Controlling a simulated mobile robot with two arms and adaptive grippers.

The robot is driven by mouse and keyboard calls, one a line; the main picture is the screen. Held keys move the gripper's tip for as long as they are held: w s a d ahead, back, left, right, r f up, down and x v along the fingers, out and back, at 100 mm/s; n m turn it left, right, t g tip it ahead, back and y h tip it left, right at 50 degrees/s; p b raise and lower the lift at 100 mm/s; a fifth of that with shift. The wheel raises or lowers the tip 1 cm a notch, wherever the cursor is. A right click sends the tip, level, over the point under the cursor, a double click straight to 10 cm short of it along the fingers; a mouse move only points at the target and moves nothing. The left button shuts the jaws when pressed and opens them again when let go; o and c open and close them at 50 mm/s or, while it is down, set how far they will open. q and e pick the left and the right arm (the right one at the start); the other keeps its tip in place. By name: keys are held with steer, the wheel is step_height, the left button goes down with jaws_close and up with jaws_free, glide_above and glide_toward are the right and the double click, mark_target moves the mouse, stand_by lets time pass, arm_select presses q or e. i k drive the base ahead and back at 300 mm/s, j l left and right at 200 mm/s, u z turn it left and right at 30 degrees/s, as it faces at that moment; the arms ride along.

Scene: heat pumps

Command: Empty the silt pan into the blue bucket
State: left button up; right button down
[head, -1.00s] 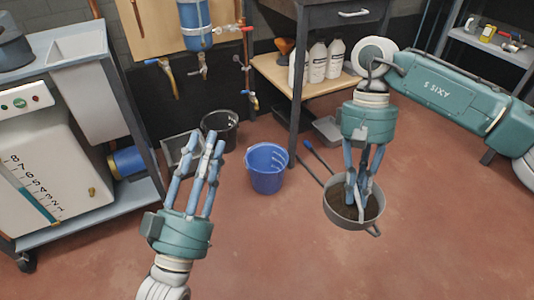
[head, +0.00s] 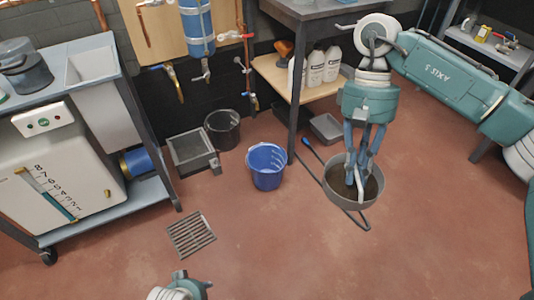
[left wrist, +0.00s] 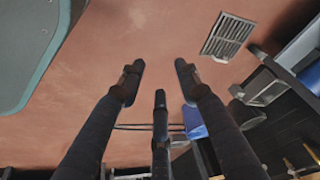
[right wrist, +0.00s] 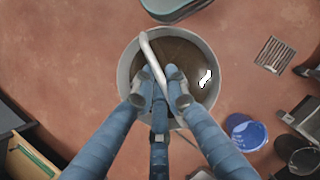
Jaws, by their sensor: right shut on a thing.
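The silt pan (head: 343,202) is a round grey pan with dark brown silt inside, right of centre in the head view. It also fills the middle of the right wrist view (right wrist: 125,72). My right gripper (head: 360,178) points down into it, its fingers shut around a pale bar-like handle (right wrist: 150,52) across the pan. I cannot tell whether the pan touches the floor. The blue bucket (head: 266,170) stands upright on the floor left of the pan. My left gripper (left wrist: 160,85) is open and empty; the head view shows only its wrist at the bottom edge.
A floor drain grate (head: 191,235) lies front left of the bucket. A grey square trough (head: 193,152) and a black bucket (head: 222,130) stand behind. A bench (head: 290,88) with white bottles stands behind the pan. A wheeled cart (head: 140,190) is at the left. Floor in front is clear.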

mark_target(266, 162)
steer(key=i+j+u, duration=0.15)
steer(key=i+u, duration=0.65)
steer(key=i, duration=0.2)
